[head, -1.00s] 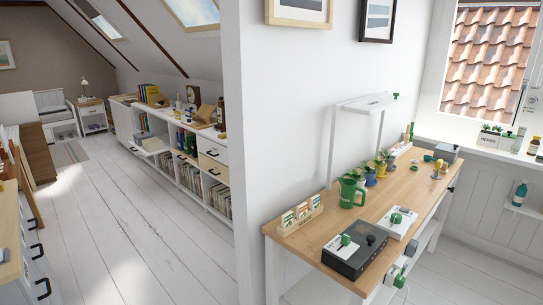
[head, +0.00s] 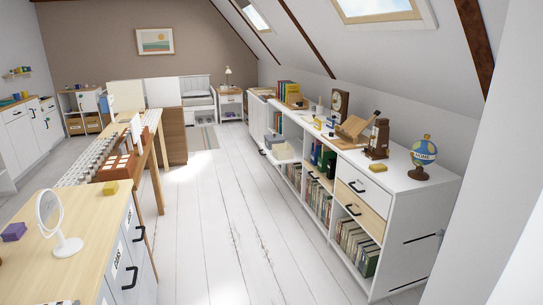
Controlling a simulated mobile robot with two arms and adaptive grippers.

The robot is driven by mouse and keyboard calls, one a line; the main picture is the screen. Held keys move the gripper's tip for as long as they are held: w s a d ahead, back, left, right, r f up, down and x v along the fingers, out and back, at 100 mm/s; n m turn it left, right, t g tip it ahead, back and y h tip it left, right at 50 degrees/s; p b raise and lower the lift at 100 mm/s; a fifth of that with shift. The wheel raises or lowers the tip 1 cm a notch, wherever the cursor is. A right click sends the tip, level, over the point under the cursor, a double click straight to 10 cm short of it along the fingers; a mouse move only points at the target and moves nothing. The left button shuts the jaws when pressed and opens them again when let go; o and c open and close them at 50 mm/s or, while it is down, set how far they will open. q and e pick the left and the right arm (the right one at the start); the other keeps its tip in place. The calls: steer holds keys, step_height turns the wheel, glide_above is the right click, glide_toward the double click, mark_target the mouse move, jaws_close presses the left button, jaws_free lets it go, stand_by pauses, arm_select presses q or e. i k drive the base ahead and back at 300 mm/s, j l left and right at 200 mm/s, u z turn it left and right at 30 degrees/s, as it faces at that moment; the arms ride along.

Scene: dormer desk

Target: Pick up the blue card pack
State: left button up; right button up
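I cannot pick out a blue card pack for certain. Small blue and yellow items (head: 331,123) lie on top of the long white shelf unit (head: 402,191) at right, too small to identify. A purple-blue box (head: 14,232) lies on the wooden desk (head: 40,268) at lower left; I cannot tell what it is. Neither of my grippers is in view.
A round white mirror (head: 67,246) and a yellow block (head: 111,187) stand on the near left desk. A globe (head: 423,153) stands at the shelf unit's near end. The white plank floor (head: 215,235) between desk and shelf is clear.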

mark_target(330, 123)
steer(key=i+u, duration=0.1)
steer(key=i, duration=1.6)
steer(key=i+u, duration=0.15)
steer(key=i, duration=0.7)
steer(key=i+l+u, duration=0.1)
steer(key=i, duration=1.3)
steer(key=i+j+z, duration=0.15)
steer(key=i, duration=0.95)
